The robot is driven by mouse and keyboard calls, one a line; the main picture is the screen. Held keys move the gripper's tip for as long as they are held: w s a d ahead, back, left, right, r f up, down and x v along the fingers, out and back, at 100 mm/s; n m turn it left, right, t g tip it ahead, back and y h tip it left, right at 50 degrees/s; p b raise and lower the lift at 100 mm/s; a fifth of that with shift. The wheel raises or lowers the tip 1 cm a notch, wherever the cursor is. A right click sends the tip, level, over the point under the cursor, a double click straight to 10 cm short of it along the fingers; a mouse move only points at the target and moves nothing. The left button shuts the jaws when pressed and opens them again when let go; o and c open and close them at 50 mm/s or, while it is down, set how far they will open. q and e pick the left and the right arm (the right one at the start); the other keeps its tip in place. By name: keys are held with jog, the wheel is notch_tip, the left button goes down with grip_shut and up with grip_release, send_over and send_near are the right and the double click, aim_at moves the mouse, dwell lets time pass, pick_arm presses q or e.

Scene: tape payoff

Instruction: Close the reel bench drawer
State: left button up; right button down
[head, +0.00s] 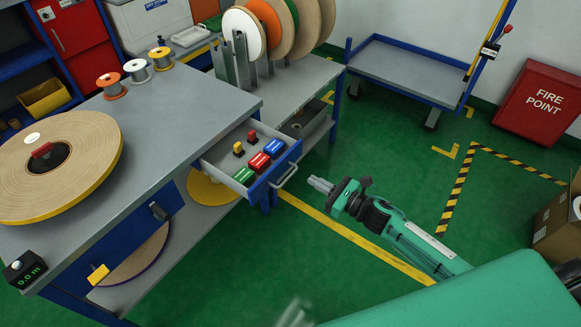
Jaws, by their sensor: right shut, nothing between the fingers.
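The reel bench (190,105) stands at the left with a grey top and blue frame. Its drawer (262,190) is pulled out on the right side, with a blue front and a pale bar handle (287,176). My right gripper (318,184) is shut and empty, a short way right of the handle, apart from it and pointing left toward it. A blurred pale shape (294,315) at the bottom edge may be my left gripper; its jaws cannot be made out.
The drawer holds green (244,176), red (260,162) and blue (274,148) items and two small knobbed pieces. A large tape reel (95,165) lies on the bench. A cart (400,70) stands behind; green floor is clear right of the drawer.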

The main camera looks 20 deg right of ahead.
aim_at(282, 163)
jog(key=p+x, duration=0.1)
jog(key=x, duration=0.7)
jog(key=shift+w+a, duration=0.1)
jog(key=shift+w, duration=0.05)
pick_arm(q)
jog(key=shift+s+a+f, duration=0.1)
jog(key=shift+s+f, duration=0.1)
jog(key=shift+f, duration=0.7)
jog(key=shift+s+a+f, duration=0.1)
jog(key=shift+s+f, duration=0.1)
jog(key=shift+f, duration=0.7)
pick_arm(e)
jog(key=shift+w+a, duration=0.4)
jog(key=shift+w, duration=0.05)
pick_arm(q)
jog(key=shift+w+d, duration=0.1)
